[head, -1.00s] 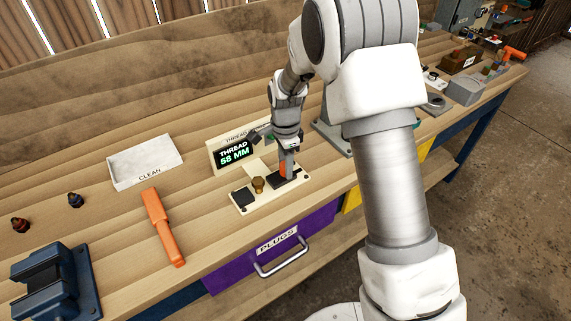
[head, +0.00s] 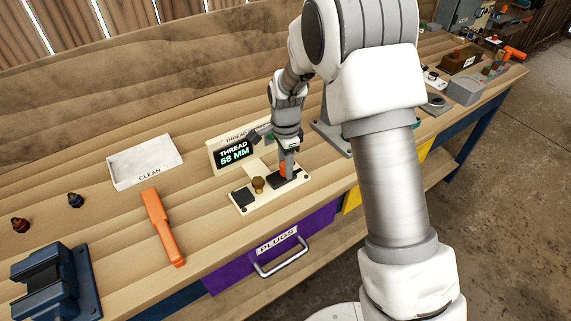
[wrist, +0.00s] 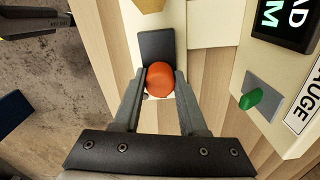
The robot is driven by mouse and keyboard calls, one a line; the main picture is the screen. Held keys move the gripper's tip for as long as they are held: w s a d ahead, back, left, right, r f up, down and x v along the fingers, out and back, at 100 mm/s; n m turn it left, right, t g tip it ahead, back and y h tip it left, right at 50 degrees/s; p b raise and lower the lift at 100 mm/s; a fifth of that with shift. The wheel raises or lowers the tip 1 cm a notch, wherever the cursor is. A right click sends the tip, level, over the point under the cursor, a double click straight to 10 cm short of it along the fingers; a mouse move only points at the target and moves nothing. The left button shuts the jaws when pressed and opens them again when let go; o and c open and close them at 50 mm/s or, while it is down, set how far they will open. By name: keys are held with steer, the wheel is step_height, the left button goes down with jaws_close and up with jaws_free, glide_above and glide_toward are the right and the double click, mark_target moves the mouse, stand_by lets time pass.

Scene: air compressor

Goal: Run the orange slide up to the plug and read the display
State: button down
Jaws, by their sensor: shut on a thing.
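The orange slide (head: 283,169) stands on the dark track of the cream gauge base (head: 246,207). My gripper (head: 287,165) is shut on the slide; the wrist view shows its round orange top (wrist: 160,80) between my two fingers (wrist: 158,88). A brass plug (head: 258,184) stands upright on the base, left of the slide, with a gap between them in the head view. The display (head: 233,153) behind reads "THREAD 58 MM" in the head view. A green button (wrist: 250,99) sits on the gauge in the wrist view.
A white tray marked CLEAN (head: 146,163), an orange tool (head: 163,228), a blue vise (head: 55,283) and two small plugs (head: 76,200) lie left on the bench. A purple PLUGS drawer (head: 275,245) is below the gauge.

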steer(key=shift+s+a, duration=0.5)
steer(key=shift+a, duration=0.25)
steer(key=shift+s+a, duration=0.5)
steer(key=shift+a, duration=0.3)
steer(key=shift+s+a, duration=0.5)
steer(key=shift+a, duration=0.25)
steer(key=c, duration=0.9)
jaws_free()
steer(key=o, duration=0.5)
steer(key=shift+s+a, duration=0.2)
steer(key=shift+c, duration=0.2)
steer(key=shift+w+d, duration=0.15)
steer(key=shift+d, duration=0.05)
steer(key=shift+b, duration=0.3)
steer(key=shift+r, duration=0.15)
steer(key=shift+w+r, duration=0.1)
steer(key=shift+r, duration=0.2)
step_height(320, 180, up, 17)
steer(key=shift+f, duration=0.2)
